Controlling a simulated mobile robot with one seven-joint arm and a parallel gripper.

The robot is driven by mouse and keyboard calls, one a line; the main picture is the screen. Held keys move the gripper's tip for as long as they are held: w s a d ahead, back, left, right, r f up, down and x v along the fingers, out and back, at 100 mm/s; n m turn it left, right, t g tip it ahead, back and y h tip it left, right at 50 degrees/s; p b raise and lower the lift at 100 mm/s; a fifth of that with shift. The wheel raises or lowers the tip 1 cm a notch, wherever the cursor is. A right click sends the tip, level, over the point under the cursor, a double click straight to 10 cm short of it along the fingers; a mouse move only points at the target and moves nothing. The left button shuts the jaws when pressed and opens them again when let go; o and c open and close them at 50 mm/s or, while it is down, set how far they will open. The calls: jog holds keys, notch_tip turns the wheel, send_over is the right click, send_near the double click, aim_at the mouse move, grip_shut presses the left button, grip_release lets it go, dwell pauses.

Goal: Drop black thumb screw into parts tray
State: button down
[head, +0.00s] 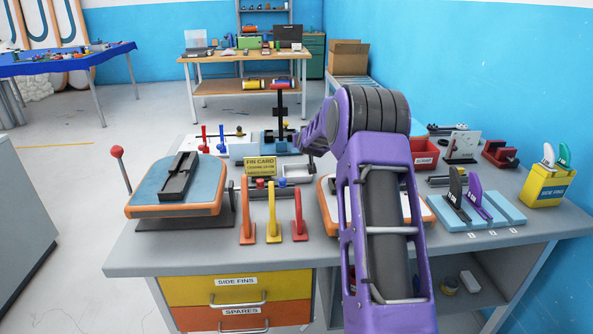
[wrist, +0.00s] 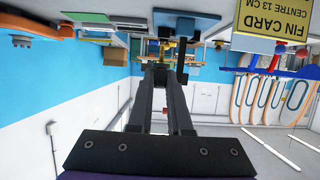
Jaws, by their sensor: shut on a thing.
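My gripper (wrist: 160,72) reaches forward in the wrist view, which is upside down. Its two dark fingers are shut on a small dark thing at the tips, taken as the black thumb screw; its shape is hard to make out. In the head view my purple arm stretches over the bench and hides most of my gripper. A small light-grey tray (head: 297,173), which looks like the parts tray, sits on the bench beside the yellow fin card sign (head: 260,166). My arm is above and behind it; the thumb screw is not clear in this view.
A black post (head: 281,104) stands on a blue base behind the tray. Yellow, orange and red levers (head: 272,212) stand in front. A padded blue board (head: 178,183) is at left. A red bin (head: 424,153) and a blue fin board (head: 475,213) are at right.

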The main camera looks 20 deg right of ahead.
jog(key=shift+f+b, duration=1.2)
jog(key=shift+f, duration=1.75)
jog(key=c, duration=0.8)
grip_release()
jog(key=shift+o, duration=0.2)
jog(key=shift+s, duration=0.15)
jog(key=v, duration=1.7)
jog(key=shift+s+a, duration=0.1)
